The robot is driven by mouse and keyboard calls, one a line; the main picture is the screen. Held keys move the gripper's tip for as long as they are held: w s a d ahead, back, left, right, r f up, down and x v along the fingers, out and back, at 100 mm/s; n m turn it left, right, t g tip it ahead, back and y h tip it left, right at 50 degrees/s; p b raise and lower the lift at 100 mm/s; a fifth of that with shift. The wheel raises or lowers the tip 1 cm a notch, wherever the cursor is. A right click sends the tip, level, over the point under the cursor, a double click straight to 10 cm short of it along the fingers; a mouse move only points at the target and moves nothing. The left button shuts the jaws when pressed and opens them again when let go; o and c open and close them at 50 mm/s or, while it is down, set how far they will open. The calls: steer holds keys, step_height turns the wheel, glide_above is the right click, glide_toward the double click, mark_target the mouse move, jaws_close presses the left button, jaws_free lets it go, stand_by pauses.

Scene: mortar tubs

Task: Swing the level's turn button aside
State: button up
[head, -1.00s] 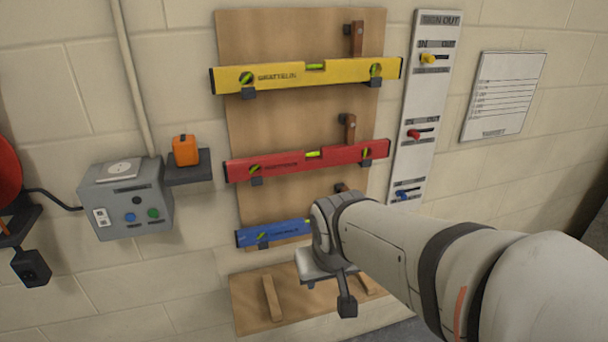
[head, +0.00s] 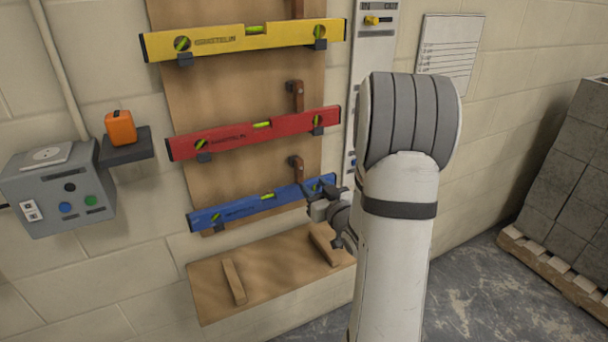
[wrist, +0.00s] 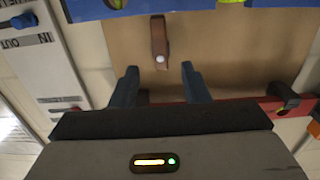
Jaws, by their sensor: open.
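The blue level (head: 240,208) lies on the lowest brackets of a wooden board (head: 235,85); its top edge also shows upside down in the wrist view (wrist: 190,12). Its brown turn button (head: 296,165) hangs upright just above it and reaches down to its edge. In the wrist view the turn button (wrist: 160,36) has a pale screw at its pivot end. My gripper (head: 322,195) is at the blue level's right end. In the wrist view my gripper (wrist: 159,70) is open and empty, with the button's pivot end between and just beyond the fingertips. Contact cannot be told.
A red level (head: 250,135) and a yellow level (head: 240,41) hang above, each with its own turn button. A sign-out board (wrist: 35,45) is beside the wooden board. A ledge (head: 270,265) juts out below. A grey control box (head: 60,190) is at left.

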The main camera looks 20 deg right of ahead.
mark_target(301, 171)
steer(key=w+p, duration=0.1)
steer(key=w, duration=0.6)
steer(key=shift+w+a, duration=0.1)
steer(key=shift+w, duration=0.3)
steer(key=shift+c, duration=0.5)
